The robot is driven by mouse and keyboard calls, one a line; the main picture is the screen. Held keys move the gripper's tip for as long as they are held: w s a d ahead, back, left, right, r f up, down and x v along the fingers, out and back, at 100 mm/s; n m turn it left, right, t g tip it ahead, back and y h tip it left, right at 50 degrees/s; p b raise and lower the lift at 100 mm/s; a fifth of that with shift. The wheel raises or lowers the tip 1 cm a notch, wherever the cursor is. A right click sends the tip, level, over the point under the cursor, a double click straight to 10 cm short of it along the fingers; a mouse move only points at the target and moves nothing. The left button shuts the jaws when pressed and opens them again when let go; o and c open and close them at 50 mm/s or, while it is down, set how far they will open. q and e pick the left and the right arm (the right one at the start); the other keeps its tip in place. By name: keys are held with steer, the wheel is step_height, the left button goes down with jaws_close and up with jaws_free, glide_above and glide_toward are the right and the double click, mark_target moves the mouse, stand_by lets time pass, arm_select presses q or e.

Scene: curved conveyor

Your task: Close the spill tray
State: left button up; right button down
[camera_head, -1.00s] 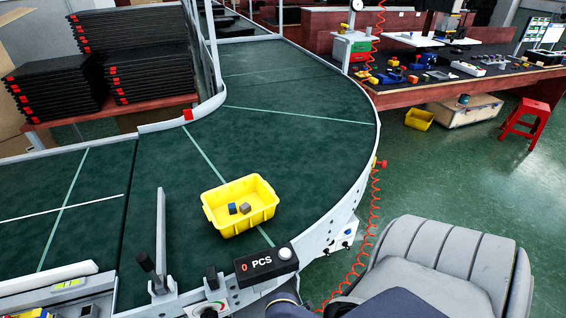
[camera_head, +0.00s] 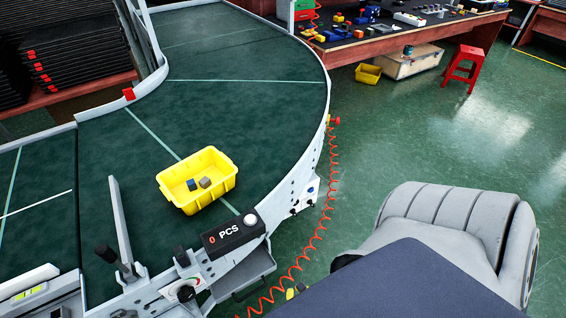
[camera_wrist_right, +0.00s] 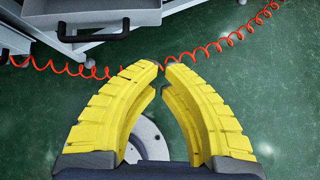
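The spill tray (camera_head: 243,272) is a grey tray that sticks out from under the conveyor's near side, below the counter box, in the head view. In the right wrist view a grey tray front (camera_wrist_right: 110,14) with a black handle (camera_wrist_right: 93,32) shows at the upper left. My right gripper (camera_head: 295,291) is low and just right of the tray in the head view, mostly hidden by my dark arm. In the right wrist view my right gripper (camera_wrist_right: 163,66) has its yellow fingertips almost together, with nothing between them, apart from the handle. My left gripper is not in view.
A yellow bin (camera_head: 198,181) with two small cubes stands on the green conveyor (camera_head: 230,110). A counter box (camera_head: 233,236) reads 0 PCS. A coiled red hose (camera_head: 318,222) hangs beside the conveyor and crosses the floor past my fingertips. Open green floor lies right.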

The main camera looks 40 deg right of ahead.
steer(key=n, duration=0.1)
glide_toward(273, 271)
step_height(273, 271, down, 4)
steer(key=w, duration=0.3)
steer(key=shift+w+d+r+n, duration=0.2)
steer(key=shift+w+d+n, duration=0.1)
steer(key=shift+w+d, duration=0.3)
